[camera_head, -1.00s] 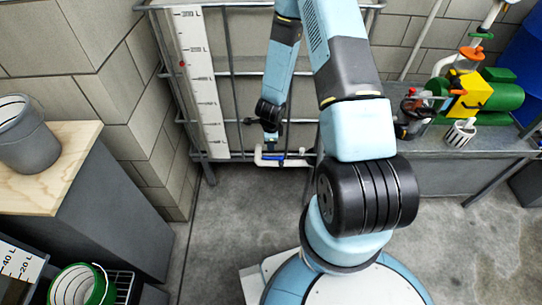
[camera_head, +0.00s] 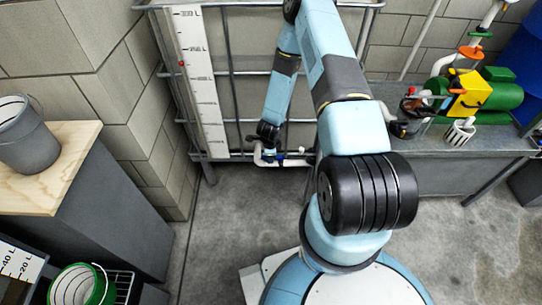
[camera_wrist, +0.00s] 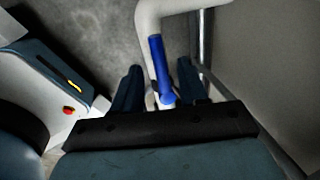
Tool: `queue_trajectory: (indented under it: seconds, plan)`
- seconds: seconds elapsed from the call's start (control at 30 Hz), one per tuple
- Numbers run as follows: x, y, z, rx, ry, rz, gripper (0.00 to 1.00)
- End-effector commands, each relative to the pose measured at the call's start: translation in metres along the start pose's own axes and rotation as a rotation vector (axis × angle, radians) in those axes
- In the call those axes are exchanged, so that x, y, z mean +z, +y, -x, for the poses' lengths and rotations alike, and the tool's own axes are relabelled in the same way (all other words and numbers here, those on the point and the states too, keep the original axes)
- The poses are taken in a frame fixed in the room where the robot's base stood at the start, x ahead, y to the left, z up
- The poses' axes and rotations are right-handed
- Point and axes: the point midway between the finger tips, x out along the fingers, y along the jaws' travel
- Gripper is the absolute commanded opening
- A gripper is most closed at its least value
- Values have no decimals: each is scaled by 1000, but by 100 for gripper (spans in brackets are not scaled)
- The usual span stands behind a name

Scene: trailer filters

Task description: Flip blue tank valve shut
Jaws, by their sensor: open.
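The blue valve handle (camera_wrist: 158,68) shows in the wrist view, on the white pipe (camera_wrist: 149,22). It appears roughly lined up with the pipe section beside it. My gripper (camera_wrist: 160,72) is open, with one dark finger on each side of the handle. I cannot tell whether either finger touches it. In the head view my gripper (camera_head: 268,152) is down at the white pipe (camera_head: 296,163), at the foot of the caged tank. It hides most of the handle there.
The tank's metal cage (camera_head: 233,95) and white level scale (camera_head: 200,80) stand behind my gripper. A grey bench (camera_head: 450,150) with a yellow and green pump (camera_head: 490,95) is at right. A wooden-topped cabinet (camera_head: 60,185) with a grey bucket (camera_head: 28,140) is at left.

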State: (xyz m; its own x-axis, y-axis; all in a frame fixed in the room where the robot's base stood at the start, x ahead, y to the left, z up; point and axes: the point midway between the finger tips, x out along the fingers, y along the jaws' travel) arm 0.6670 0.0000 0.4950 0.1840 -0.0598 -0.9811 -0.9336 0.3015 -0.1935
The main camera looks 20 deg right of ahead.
Motion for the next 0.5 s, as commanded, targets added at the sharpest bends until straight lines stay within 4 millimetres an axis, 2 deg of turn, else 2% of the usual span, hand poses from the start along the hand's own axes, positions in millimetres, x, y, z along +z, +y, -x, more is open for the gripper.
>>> queue_trajectory:
  seconds: [0.2, 0.47, 0.5]
  plan:
    - [0, 0, -10, -1, 0, 0, 43]
    - [0, 0, -11, -1, 0, 0, 43]
    - [0, 0, -11, -1, 0, 0, 40]
